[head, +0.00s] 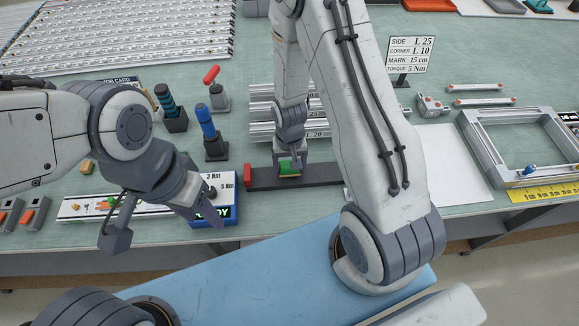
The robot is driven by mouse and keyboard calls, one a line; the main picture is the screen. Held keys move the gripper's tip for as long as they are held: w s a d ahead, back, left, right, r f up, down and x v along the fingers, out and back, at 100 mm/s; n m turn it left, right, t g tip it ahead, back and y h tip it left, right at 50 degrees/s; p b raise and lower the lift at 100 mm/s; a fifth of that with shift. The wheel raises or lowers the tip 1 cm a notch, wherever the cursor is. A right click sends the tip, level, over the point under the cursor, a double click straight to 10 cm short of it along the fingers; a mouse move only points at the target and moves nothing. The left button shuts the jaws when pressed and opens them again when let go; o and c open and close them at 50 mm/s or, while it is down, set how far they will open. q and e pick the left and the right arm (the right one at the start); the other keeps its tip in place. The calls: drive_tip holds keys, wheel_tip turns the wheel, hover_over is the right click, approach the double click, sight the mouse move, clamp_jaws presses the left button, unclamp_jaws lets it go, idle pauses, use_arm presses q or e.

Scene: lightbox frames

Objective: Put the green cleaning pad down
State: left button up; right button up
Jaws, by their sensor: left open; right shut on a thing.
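The green cleaning pad (284,166) shows at the tip of my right gripper (289,164), just above or on a dark bar (317,175) with a red end block. My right gripper is shut on the pad and points down. I cannot tell whether the pad touches the bar.
Blue-handled (207,124) and red-handled (212,76) tools stand upright left of the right gripper. Metal profiles (262,110) lie behind it. A metal frame (520,150) and yellow ruler (545,192) lie at right. A sign (410,54) stands behind a clear white sheet (460,165).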

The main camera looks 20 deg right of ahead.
drive_tip(key=shift+f, duration=0.55)
